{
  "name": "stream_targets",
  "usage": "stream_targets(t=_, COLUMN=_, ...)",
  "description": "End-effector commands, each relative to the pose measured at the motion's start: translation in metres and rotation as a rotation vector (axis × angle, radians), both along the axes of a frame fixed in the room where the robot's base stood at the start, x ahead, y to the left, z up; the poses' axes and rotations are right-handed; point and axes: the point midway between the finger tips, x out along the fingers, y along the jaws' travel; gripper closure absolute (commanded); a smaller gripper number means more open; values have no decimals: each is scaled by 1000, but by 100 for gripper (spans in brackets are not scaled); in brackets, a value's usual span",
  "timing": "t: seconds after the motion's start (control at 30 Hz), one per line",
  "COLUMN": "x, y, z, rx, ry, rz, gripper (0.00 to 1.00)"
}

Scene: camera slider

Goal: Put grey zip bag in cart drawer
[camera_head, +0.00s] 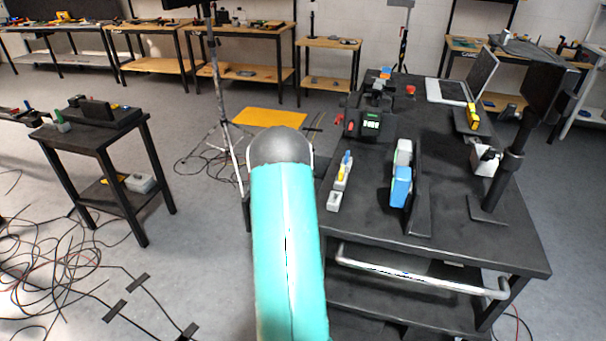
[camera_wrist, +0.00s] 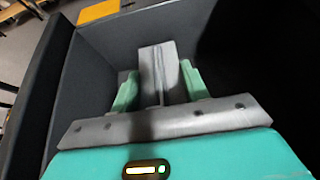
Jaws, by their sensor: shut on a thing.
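In the wrist view my gripper (camera_wrist: 160,84) has its two green fingers closed on the grey zip bag (camera_wrist: 150,62), a flat grey piece with a ridge down its middle. The bag points into a dark open drawer (camera_wrist: 92,60), with drawer walls on the left and at the far side. I cannot tell whether the bag touches the drawer's bottom. In the head view the black cart (camera_head: 455,237) stands on the right. My teal arm hides the gripper, the bag and most of the drawer at the cart's left side.
The cart top holds a blue and white bottle-like item (camera_head: 402,182), a laptop (camera_head: 447,91) and a monitor on a stand (camera_head: 511,158). A small black table (camera_head: 97,130) stands left. Cables (camera_head: 50,262) lie on the floor. A tripod (camera_head: 221,90) stands behind my arm.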

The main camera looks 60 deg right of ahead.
Motion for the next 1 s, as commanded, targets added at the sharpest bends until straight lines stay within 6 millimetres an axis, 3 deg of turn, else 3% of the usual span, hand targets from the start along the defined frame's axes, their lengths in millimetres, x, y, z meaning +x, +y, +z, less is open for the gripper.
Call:
stream_targets(t=0.1, x=0, y=0, z=-2, rx=-1, ry=0, rz=-1, gripper=83)
stream_targets(t=0.13, x=0, y=0, z=-2, rx=-1, ry=-1, rz=-1, gripper=53)
stream_targets(t=0.27, x=0, y=0, z=-2, rx=-1, ry=0, rz=0, gripper=29)
stream_targets(t=0.67, x=-1, y=6, z=2, rx=0, ry=0, rz=0, gripper=29)
stream_targets(t=1.0, x=-9, y=61, z=34, rx=-3, ry=-1, rz=2, gripper=29)
